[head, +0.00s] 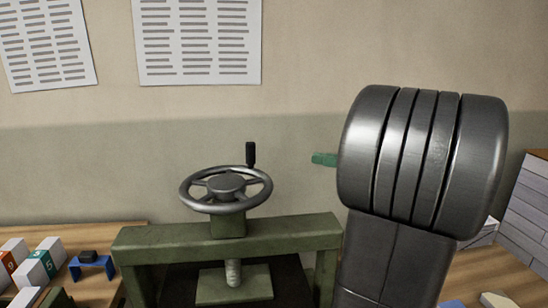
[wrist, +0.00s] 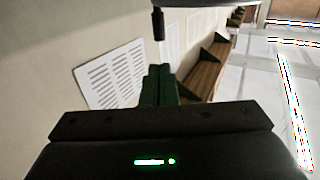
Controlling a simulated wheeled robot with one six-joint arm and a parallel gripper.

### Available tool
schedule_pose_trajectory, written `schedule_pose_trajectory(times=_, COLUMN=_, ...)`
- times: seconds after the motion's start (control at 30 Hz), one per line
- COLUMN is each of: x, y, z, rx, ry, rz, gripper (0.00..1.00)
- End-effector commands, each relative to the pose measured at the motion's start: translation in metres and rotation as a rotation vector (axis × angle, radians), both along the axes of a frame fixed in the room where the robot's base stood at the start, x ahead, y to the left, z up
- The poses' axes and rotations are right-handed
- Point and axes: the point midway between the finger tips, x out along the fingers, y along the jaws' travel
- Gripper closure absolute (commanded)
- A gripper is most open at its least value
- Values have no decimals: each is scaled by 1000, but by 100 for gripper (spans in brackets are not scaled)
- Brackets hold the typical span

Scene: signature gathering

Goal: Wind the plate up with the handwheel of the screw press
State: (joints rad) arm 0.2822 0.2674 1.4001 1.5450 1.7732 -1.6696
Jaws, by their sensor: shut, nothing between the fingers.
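The screw press (head: 150,243) is a green frame with a grey spoked handwheel (head: 226,190) on top. A black upright grip (head: 250,154) stands on the far right part of the wheel's rim. The screw runs down to the green plate (head: 250,284), low in the frame opening. My gripper's green fingers (head: 324,159) show right of the wheel, at about the grip's height and apart from it in the picture; my arm hides the rest. In the wrist view the fingers (wrist: 160,85) are together and empty, with the black grip (wrist: 158,26) beyond them near the top edge.
A wooden table at left holds white numbered blocks (head: 38,267) and a small blue stand (head: 91,266) with a black piece. Stacked grey material (head: 530,210) stands at right. Printed sheets (head: 197,40) hang on the wall behind. The space above the wheel looks clear.

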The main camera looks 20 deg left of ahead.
Motion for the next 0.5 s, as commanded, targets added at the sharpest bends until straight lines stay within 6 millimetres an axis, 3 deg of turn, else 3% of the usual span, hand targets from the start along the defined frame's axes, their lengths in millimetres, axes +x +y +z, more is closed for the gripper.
schedule_pose_trajectory(times=0.17, x=1, y=14, z=3, rx=6, ry=-2, rz=0, gripper=100)
schedule_pose_trajectory(times=0.5, x=5, y=74, z=3, rx=4, ry=0, rz=4, gripper=100)
